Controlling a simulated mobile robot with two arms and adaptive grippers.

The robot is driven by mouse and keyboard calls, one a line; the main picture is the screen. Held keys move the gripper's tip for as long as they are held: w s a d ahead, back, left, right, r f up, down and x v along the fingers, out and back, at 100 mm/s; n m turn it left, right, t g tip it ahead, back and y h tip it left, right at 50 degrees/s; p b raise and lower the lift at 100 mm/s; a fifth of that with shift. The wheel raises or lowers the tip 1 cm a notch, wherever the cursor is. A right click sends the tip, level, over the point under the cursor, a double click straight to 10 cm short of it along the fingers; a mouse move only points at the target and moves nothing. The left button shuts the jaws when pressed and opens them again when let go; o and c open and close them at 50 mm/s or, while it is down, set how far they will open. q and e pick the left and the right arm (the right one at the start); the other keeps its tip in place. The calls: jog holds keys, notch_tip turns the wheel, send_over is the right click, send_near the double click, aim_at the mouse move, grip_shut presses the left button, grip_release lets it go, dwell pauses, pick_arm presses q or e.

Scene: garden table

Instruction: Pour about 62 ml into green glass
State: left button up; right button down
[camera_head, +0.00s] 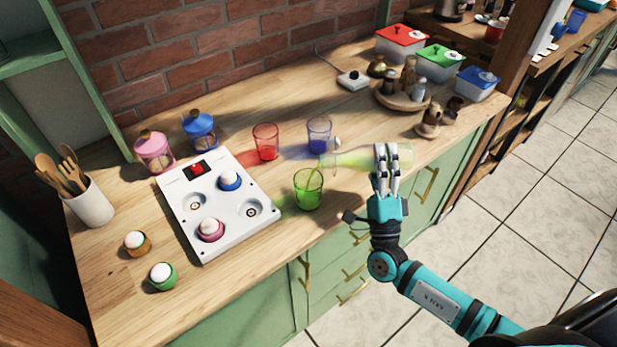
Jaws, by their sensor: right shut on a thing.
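The green glass (308,192) stands upright near the counter's front edge, right of the white panel. My right gripper (385,172) is shut on a clear bottle (352,160) with pale yellow-green contents. The bottle lies nearly level in the air, its neck pointing left toward the green glass. A thin yellow-green streak shows between the bottle mouth and the glass. The liquid level in the glass is hard to tell. A red glass (266,144) and a blue glass (319,137) stand behind it. My left gripper is not in view.
The white panel (238,224) with egg cups on it lies left of the glasses. A round wooden tray (402,100) with shakers and lidded boxes (437,65) stand at the back right. The counter is clear between the glasses and the wall.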

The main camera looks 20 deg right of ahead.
jog(key=shift+r+n+y, duration=0.15)
jog(key=shift+n+y, duration=0.35)
jog(key=shift+n, duration=0.1)
dwell(1.0)
jog(key=m+h, duration=0.1)
jog(key=f+m+h+b, duration=0.1)
jog(key=m, duration=0.1)
jog(key=f+m+g+h+b, duration=0.1)
jog(key=m+h, duration=0.1)
jog(key=shift+d+f, duration=0.2)
jog(key=shift+d, duration=0.05)
jog(key=m+h, duration=0.1)
jog(key=m+g+h, duration=0.1)
jog(key=m, duration=0.1)
jog(key=shift+s+d+f+b, duration=0.15)
jog(key=shift+f+b, duration=0.05)
jog(key=shift+b, duration=0.1)
jog(key=shift+r+m+g+h, duration=0.15)
jog(key=shift+m+g+h, duration=0.15)
jog(key=shift+m, duration=0.1)
jog(key=shift+a+m+g+h, duration=0.2)
jog(key=shift+m+g+h, duration=0.2)
jog(key=shift+m+h, duration=0.15)
